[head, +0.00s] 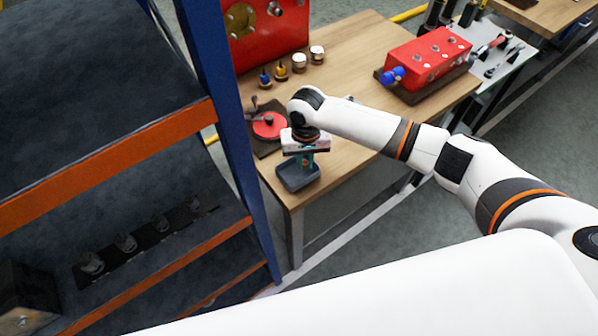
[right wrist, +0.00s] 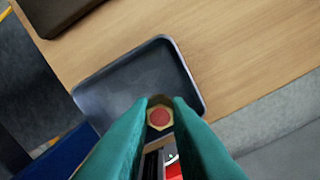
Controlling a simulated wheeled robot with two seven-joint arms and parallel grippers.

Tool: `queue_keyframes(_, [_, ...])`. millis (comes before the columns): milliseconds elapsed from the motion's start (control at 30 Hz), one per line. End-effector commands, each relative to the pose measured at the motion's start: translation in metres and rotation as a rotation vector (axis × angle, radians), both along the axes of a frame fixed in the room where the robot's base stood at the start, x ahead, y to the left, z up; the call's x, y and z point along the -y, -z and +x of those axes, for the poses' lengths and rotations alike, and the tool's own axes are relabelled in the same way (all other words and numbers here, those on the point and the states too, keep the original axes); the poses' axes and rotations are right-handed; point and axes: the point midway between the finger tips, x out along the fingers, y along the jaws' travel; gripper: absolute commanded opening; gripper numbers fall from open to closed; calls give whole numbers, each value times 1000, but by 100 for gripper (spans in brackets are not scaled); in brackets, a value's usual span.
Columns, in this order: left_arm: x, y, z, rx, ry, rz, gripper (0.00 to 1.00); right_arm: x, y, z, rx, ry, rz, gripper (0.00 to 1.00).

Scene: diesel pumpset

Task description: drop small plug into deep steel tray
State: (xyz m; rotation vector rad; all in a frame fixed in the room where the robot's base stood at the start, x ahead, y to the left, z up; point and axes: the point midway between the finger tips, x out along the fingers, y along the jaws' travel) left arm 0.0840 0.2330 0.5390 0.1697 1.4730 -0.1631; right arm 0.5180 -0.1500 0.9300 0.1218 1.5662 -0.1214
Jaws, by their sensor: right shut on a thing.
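The deep steel tray (head: 298,176) is a dark grey, rectangular tray near the table's front left corner. In the right wrist view the tray (right wrist: 120,85) looks empty where it shows. My right gripper (head: 304,158) is over the tray, pointing down. Its teal fingers (right wrist: 159,112) are shut on the small plug (right wrist: 159,117), which has a brass-coloured hexagonal rim and a red centre. In the right wrist view the plug shows in front of the tray's near right part. The plug cannot be made out in the head view. My left gripper is not in view.
A red disc (head: 268,125) on a dark base lies behind the tray. A blue and orange shelf rack (head: 215,85) stands close at the left. A red block (head: 428,60) with blue knobs sits farther back right. The wooden table (head: 345,85) has clear room in its middle.

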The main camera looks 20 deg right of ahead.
Motion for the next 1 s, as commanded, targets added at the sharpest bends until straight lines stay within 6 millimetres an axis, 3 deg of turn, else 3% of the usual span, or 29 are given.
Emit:
queue_keyframes(33, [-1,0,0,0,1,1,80,0,-1,0,0,0,0,0])
queue_keyframes(67, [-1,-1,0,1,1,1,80,0,-1,0,0,0,0,20])
queue_keyframes(200, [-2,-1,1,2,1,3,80,0,-1,0,0,0,0,42])
queue_keyframes(567, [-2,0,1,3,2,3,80,0,-5,1,1,0,1,42])
queue_keyframes(667, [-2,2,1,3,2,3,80,0,-18,1,3,0,2,42])
queue_keyframes(1000, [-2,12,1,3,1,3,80,0,-88,1,4,0,1,42])
